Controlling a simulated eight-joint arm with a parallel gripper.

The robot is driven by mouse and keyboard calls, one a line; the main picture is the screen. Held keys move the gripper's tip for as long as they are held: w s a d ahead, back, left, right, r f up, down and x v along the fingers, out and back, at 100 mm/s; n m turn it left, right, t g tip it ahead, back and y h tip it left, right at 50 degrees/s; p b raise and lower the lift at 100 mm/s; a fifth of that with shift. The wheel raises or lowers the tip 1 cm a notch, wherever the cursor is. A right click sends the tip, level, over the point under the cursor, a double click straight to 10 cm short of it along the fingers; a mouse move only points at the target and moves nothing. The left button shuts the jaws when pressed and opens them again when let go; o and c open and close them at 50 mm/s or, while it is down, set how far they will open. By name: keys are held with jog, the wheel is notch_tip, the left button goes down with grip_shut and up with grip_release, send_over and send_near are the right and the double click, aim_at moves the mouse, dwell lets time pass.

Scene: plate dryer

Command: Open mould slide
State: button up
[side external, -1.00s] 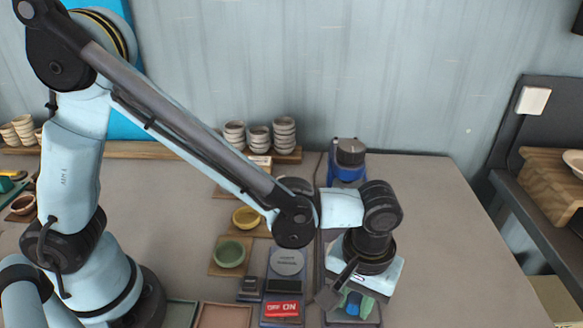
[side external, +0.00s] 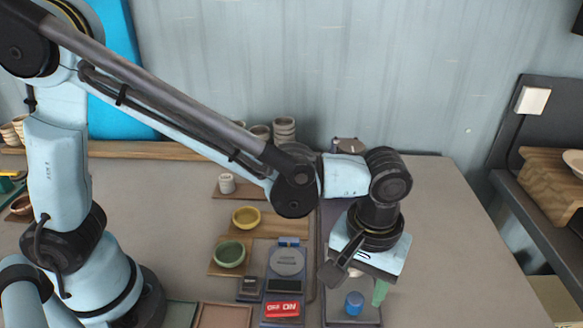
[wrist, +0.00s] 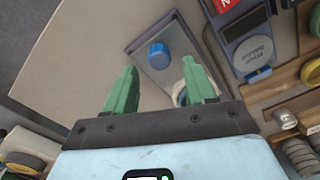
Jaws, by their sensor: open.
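A blue knob (side external: 354,303) stands upright on a grey plate (side external: 338,318) at the bottom of the side view. The knob also shows in the wrist view (wrist: 158,54), on the long grey plate (wrist: 180,32). My gripper (wrist: 159,66) has two green fingers, spread wide apart and empty. In the wrist view the knob appears beyond and between the fingertips, not touching them. In the side view a green finger (side external: 380,292) hangs to the right of the knob and above the plate. A round pale part with a blue edge is partly hidden behind the right finger in the wrist view.
Left of the plate is a blue-grey unit with a round disc (side external: 287,262) and a red ON panel (side external: 282,309). A green bowl (side external: 229,254) and yellow bowl (side external: 246,217) stand further left. The table right of my gripper is clear (side external: 460,260).

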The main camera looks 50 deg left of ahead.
notch_tip(320, 180, up, 8)
jog(key=shift+f, duration=0.2)
dwell(0.3)
jog(key=s+a+m+t, duration=0.1)
jog(key=a+m+t, duration=0.2)
jog(key=a, duration=2.2)
jog(key=t, duration=0.4)
jog(key=shift+s+f+m, duration=0.15)
jog(key=shift+f+m, duration=0.1)
jog(key=shift+m, duration=0.05)
